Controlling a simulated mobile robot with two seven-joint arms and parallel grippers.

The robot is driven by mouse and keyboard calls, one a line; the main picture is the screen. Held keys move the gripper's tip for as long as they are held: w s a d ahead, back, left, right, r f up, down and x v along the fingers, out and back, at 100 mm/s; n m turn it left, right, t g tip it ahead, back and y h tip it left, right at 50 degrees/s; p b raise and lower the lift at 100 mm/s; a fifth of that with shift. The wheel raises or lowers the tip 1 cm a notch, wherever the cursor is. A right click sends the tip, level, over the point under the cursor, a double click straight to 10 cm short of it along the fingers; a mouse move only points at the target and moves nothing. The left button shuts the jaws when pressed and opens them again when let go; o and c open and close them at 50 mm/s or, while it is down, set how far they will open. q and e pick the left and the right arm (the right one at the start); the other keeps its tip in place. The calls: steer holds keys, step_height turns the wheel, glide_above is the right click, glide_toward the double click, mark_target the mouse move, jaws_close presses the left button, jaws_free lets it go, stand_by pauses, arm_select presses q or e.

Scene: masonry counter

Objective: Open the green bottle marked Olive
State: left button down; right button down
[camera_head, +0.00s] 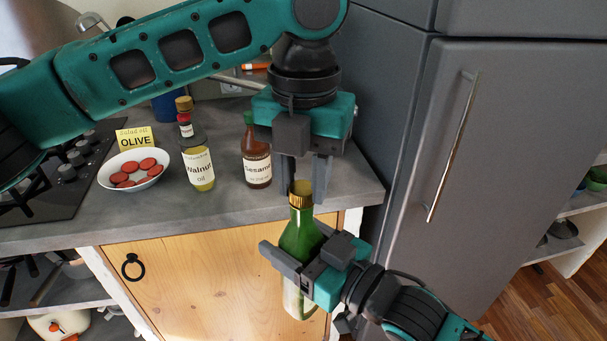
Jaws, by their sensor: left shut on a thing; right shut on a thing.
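A green bottle (297,237) with a gold cap (301,188) is held upright in front of the counter edge. My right gripper (293,262) is shut around the bottle's body from the right. My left gripper (301,192) points down from above and is shut on the gold cap, its fingers on either side of it. The cap still sits on the bottle's neck. The bottle's label is mostly hidden by my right gripper, so its name cannot be read.
The grey counter (222,210) holds a walnut oil bottle (198,165), a sesame bottle (257,160), a white bowl (112,180) of red slices and a yellow OLIVE card (135,138). A stove (60,180) is at left. A grey fridge (500,140) stands at right.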

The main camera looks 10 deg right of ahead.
arm_select(q)
steer(key=n, duration=0.3)
steer(key=shift+s+d+n, duration=0.15)
steer(key=shift+d+n, duration=0.05)
steer(key=shift+n, duration=0.2)
steer(key=n, duration=0.3)
steer(key=shift+n, duration=0.4)
steer(key=n, duration=0.3)
steer(key=shift+a+n, duration=0.1)
steer(key=shift+n, duration=0.3)
steer(key=n, duration=0.3)
steer(key=shift+n, duration=0.3)
steer(key=n, duration=0.5)
steer(key=shift+a+r+n, duration=0.1)
steer(key=shift+a+n, duration=0.05)
steer(key=shift+n, duration=0.15)
steer(key=n, duration=0.3)
steer(key=shift+n, duration=0.4)
steer(key=n, duration=0.3)
steer(key=shift+a+n, duration=0.15)
steer(key=shift+n, duration=0.15)
steer(key=n, duration=1.2)
steer(key=shift+n, duration=0.4)
steer(key=n, duration=1.1)
